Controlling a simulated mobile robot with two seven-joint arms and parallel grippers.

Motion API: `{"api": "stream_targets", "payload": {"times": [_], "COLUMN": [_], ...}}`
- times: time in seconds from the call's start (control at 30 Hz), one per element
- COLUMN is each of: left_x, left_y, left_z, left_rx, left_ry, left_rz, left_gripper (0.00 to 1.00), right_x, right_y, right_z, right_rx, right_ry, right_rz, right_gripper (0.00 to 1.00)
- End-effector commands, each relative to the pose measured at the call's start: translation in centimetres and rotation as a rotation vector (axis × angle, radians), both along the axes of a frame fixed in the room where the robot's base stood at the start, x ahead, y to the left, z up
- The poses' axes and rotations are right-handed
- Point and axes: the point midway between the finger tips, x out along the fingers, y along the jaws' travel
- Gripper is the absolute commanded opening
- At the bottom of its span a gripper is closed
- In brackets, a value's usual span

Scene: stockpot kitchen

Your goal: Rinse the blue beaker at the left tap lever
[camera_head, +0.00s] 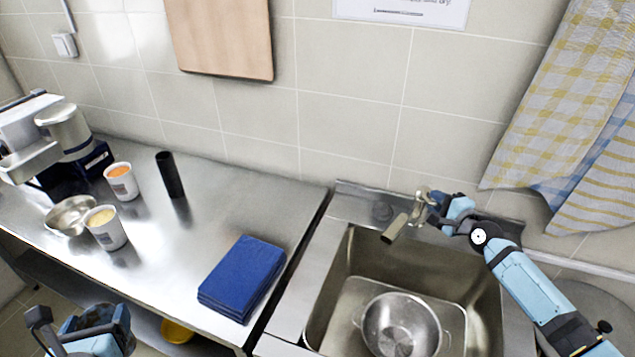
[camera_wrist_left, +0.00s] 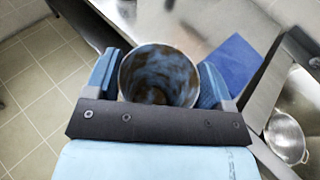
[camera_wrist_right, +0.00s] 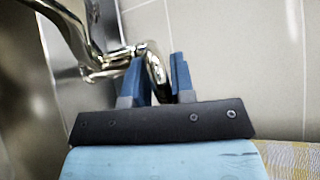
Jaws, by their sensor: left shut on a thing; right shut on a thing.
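My left gripper (camera_wrist_left: 159,72) is shut on the blue beaker (camera_wrist_left: 158,88), whose open mouth faces the left wrist camera. Its inside shows blue with brown smears. In the head view my left gripper (camera_head: 82,325) is at the bottom left, in front of the counter and well away from the sink. My right gripper (camera_head: 443,208) is at the tap (camera_head: 396,229) behind the sink, shut on a tap lever (camera_wrist_right: 157,68). The gripper partly hides the lever and tap body. I see no water running from the spout.
The sink (camera_head: 345,275) holds a metal colander (camera_head: 400,325). Folded blue cloth (camera_head: 242,278) lies on the steel counter (camera_head: 190,240). A black cylinder (camera_head: 170,175), two tubs (camera_head: 122,182) (camera_head: 106,228), a metal bowl (camera_head: 68,216) and a machine (camera_head: 50,135) stand further left. Curtains (camera_head: 570,110) hang at right.

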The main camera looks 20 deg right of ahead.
Motion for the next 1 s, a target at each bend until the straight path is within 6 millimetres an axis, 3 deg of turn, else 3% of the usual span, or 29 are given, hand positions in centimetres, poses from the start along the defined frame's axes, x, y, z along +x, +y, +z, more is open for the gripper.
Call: {"api": "stream_targets", "payload": {"times": [0.07,0.1,0.17,0.57,1.0], "left_x": [0.0,0.0,0.0,0.0,0.0], "left_y": [0.0,0.0,0.0,0.0,0.0], "left_z": [0.0,0.0,0.0,-0.1,-0.9], "left_rx": [0.000,0.000,0.000,0.000,0.000], "left_ry": [0.000,0.000,0.000,0.000,0.000], "left_rz": [0.000,0.000,0.000,0.000,0.000], "left_gripper": [0.53,0.53,0.53,0.53,0.53], "right_x": [0.2,0.2,0.2,-0.7,-8.6], "right_y": [-0.2,-0.3,-0.3,-0.2,-0.9], "right_z": [0.8,0.9,0.8,0.3,1.3], "right_rx": [-0.001,-0.001,-0.001,-0.001,-0.004], "right_ry": [-0.018,-0.018,-0.017,-0.007,-0.007], "right_rz": [-0.005,-0.005,-0.005,-0.003,-0.002], "right_gripper": [0.00,0.28,0.41,0.41,0.41]}}
